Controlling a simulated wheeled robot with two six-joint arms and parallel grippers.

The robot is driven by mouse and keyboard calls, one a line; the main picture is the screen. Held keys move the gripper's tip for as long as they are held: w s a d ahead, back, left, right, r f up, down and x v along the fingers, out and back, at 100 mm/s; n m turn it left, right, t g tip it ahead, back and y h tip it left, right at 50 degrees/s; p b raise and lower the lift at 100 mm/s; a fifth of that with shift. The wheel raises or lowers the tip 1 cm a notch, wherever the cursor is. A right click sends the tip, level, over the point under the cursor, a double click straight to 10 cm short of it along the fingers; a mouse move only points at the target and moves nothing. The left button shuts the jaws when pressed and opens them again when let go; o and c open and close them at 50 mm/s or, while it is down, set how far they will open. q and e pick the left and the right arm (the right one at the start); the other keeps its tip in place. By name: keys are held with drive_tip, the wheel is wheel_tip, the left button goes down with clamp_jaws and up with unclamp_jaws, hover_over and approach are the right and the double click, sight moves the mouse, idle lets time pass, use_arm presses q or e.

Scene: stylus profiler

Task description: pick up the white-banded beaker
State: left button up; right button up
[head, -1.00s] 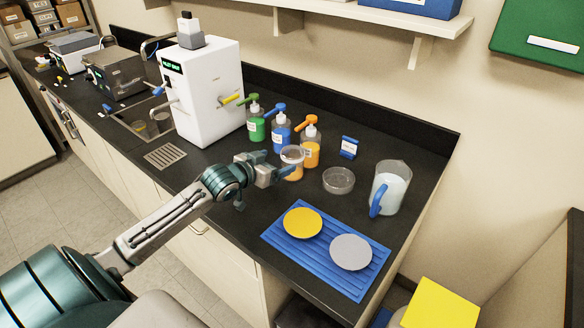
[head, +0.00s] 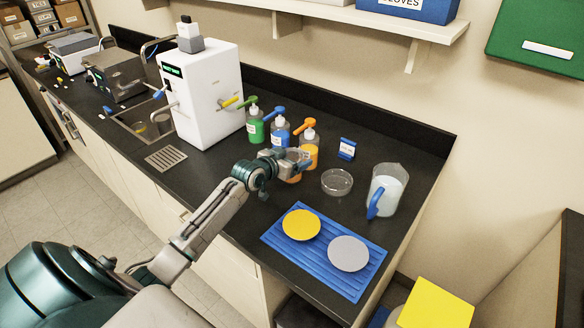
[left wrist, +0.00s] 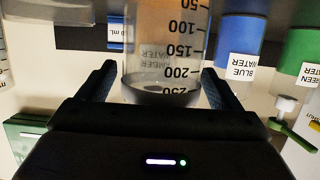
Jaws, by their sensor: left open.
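The beaker (left wrist: 166,58) is clear, with black graduation marks. In the left wrist view it fills the space between my left gripper's fingers, and a dark grey ring shows at its near end. I cannot make out a white band clearly. My left gripper (head: 292,162) is open, with a finger on either side of the beaker. Small gaps seem to show between fingers and glass. In the head view the gripper mostly hides the beaker, in front of the orange bottle (head: 310,152). My right gripper is not in view.
Close behind stand the blue bottle (head: 280,132) and green bottle (head: 254,128). A glass dish (head: 337,183) and a blue-handled pitcher (head: 388,186) are to the right. A blue mat (head: 322,268) with yellow and grey discs lies in front. A white machine (head: 205,100) stands left.

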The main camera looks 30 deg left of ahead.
use_arm(q)
drive_tip(key=shift+s+a, duration=0.1)
drive_tip(key=shift+c, duration=1.4)
drive_tip(key=c, duration=0.9)
drive_tip(key=shift+r, duration=0.1)
drive_tip(key=shift+c, duration=0.2)
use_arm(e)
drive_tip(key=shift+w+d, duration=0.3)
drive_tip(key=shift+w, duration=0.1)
